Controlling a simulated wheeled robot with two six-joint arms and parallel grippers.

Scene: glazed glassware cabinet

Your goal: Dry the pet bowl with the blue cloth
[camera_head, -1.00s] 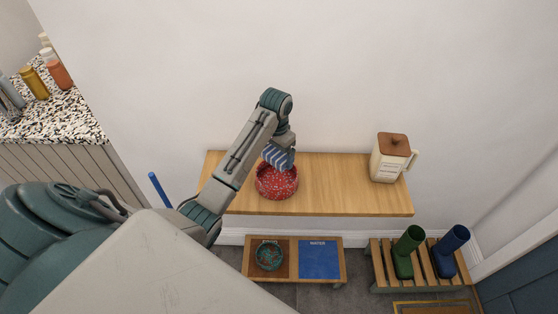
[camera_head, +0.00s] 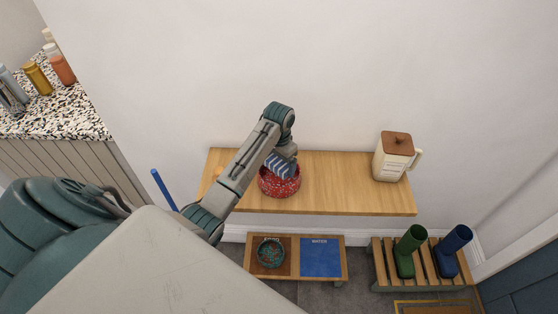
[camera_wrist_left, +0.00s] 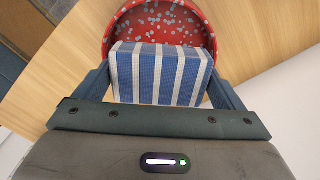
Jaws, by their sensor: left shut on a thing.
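The pet bowl (camera_head: 278,187) is red with pale speckles and stands upright on the wooden shelf. It also shows in the left wrist view (camera_wrist_left: 190,22). My left gripper (camera_head: 284,160) is over the bowl, shut on the blue cloth (camera_wrist_left: 160,75), which is a folded pad with blue and white stripes. The cloth (camera_head: 280,166) is at the bowl's opening; in the wrist view it covers the bowl's near part. I cannot tell whether it touches the inside. My right gripper is not in view.
The wooden shelf (camera_head: 350,190) is clear between the bowl and a cream canister with a brown lid (camera_head: 393,158). Below stands a low feeding stand (camera_head: 254,240) with a teal bowl (camera_head: 271,253) and a blue "WATER" mat (camera_head: 320,258). Green (camera_head: 410,250) and blue boots (camera_head: 450,252) stand on a slatted rack.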

